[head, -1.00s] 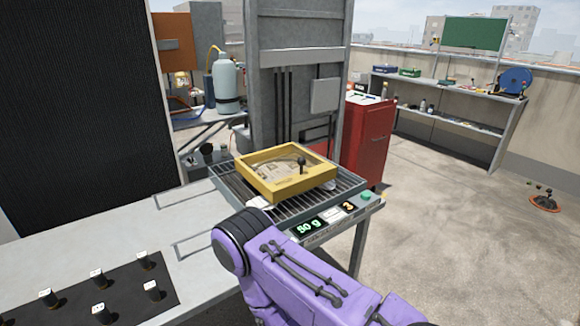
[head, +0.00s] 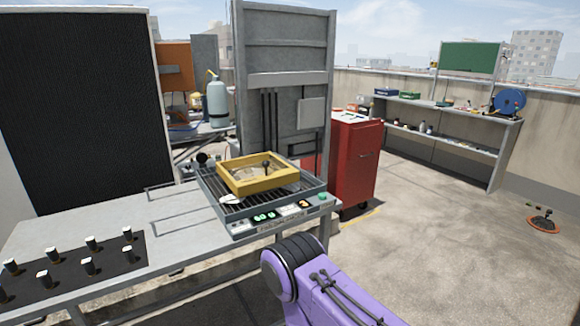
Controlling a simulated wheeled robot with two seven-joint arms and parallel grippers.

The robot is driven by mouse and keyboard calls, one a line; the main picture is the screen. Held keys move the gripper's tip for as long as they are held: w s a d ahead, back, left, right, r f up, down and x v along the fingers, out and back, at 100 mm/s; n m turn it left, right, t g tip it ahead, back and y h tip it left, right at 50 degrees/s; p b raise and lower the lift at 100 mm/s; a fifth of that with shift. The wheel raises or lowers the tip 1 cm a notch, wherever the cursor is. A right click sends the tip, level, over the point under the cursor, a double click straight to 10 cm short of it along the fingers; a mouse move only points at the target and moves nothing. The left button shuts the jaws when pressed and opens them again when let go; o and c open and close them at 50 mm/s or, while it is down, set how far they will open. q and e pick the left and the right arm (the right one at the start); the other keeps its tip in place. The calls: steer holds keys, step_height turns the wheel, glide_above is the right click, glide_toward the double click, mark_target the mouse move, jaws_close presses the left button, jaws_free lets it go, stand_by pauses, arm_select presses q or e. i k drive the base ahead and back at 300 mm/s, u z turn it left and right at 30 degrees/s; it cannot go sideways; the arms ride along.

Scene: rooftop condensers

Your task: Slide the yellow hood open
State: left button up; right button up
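The yellow hood (head: 258,187) is a square yellow frame with a clear top and a dark knob on it. It sits on the slatted top of a grey scale unit (head: 232,214) at the right end of the table. Something pale lies at its front edge on the slats. I cannot tell how far the hood stands open. A purple arm of mine reaches in from the lower right, with its dark rounded joint in front of the table. Neither gripper is in view, and nothing of mine touches the hood.
A grey table (head: 180,232) holds a black mat (head: 68,268) with several dark, white-topped pegs at the left. A tall grey panel (head: 285,75) stands behind the scale. A red cabinet (head: 355,160) is to its right. The floor at the right is largely clear.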

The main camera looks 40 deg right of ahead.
mark_target(256, 184)
steer(key=z, duration=1.35)
